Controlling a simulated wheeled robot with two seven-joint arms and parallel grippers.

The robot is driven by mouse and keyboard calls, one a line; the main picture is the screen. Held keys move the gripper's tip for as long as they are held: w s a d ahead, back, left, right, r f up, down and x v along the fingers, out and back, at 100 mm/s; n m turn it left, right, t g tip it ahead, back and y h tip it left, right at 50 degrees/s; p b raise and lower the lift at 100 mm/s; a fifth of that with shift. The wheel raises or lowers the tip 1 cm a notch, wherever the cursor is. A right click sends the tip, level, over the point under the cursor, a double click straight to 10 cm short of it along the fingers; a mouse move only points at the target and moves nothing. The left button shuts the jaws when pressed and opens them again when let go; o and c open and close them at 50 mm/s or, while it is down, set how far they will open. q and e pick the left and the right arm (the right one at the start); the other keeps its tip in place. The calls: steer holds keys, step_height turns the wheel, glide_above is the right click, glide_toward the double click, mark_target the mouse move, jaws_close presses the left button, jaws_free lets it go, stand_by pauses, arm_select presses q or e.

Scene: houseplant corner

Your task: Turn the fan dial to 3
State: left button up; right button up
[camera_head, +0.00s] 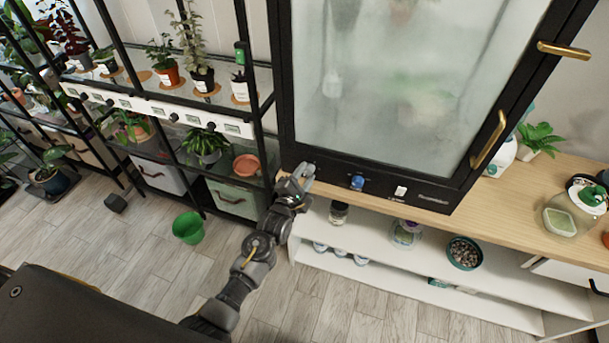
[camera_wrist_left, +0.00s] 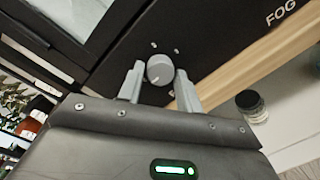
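The fan dial (camera_wrist_left: 160,70) is a round grey knob on the black front panel of the glass-doored cabinet (camera_head: 385,187). It shows whole in the left wrist view, with small pale marks around it; I cannot read its numbers or setting. My left gripper (camera_wrist_left: 159,76) has one grey finger on each side of the dial, with what look like narrow gaps. In the head view my left gripper (camera_head: 303,174) is at the lower left corner of the cabinet and hides the dial. My right gripper is in neither view.
A blue knob (camera_head: 357,182) and a white switch (camera_head: 401,191) sit right of the dial. The cabinet door has a brass handle (camera_head: 489,140). A plant rack (camera_head: 262,100) stands close on the left. A green bucket (camera_head: 188,227) is on the floor.

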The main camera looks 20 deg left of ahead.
arm_select(q)
steer(key=c, duration=0.5)
steer(key=shift+c, duration=0.2)
